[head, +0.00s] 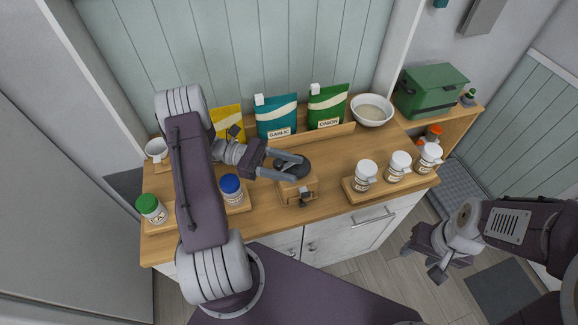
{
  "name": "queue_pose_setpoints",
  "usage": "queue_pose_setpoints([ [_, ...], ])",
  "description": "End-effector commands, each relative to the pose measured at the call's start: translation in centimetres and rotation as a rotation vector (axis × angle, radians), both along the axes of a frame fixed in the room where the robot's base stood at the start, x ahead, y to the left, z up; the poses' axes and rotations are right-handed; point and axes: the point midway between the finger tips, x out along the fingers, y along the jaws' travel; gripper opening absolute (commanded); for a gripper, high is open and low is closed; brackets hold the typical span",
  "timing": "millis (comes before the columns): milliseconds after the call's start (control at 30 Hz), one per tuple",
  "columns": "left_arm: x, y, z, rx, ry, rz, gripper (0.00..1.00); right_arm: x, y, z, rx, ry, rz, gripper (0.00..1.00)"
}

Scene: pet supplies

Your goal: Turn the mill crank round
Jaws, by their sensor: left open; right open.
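The mill (299,190) is a small wooden box with a dark round top, standing near the front middle of the counter. A small dark knob or handle shows on its front. My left gripper (296,168) is open, its two fingers reaching from the left to the mill's dark top. The fingers overlap the top in the picture, so I cannot tell whether they touch the crank, which is partly hidden. My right gripper (420,262) is open and empty, off the counter at the lower right.
White-capped jars (397,167) stand on a wooden tray right of the mill. A blue-lidded jar (231,190) and a green-lidded jar (151,208) are left. Garlic (276,118) and onion (327,107) bags and a white bowl (372,110) stand behind.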

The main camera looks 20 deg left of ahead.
Motion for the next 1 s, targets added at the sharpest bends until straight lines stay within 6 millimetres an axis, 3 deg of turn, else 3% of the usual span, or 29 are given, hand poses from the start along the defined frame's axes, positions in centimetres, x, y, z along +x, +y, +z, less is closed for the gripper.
queue_pose_setpoints([
  [133, -0.2, 1.9, -0.4, 0.001, -0.004, 0.004, 0.48, 0.0, 0.0, -1.0, 0.000, 0.000, 0.000, 0.47],
  [400, -0.9, 7.5, -0.4, 0.003, -0.003, 0.003, 0.48, 0.0, 0.0, -2.9, 0.000, 0.000, 0.000, 0.47],
  [500, -1.1, 8.6, -0.2, 0.002, -0.001, 0.001, 0.48, 0.0, 0.0, -3.1, 0.000, 0.000, 0.000, 0.47],
  [1000, -1.1, 9.0, 0.0, 0.000, 0.000, 0.000, 0.48, 0.0, 0.0, -3.0, 0.000, 0.000, 0.000, 0.47],
])
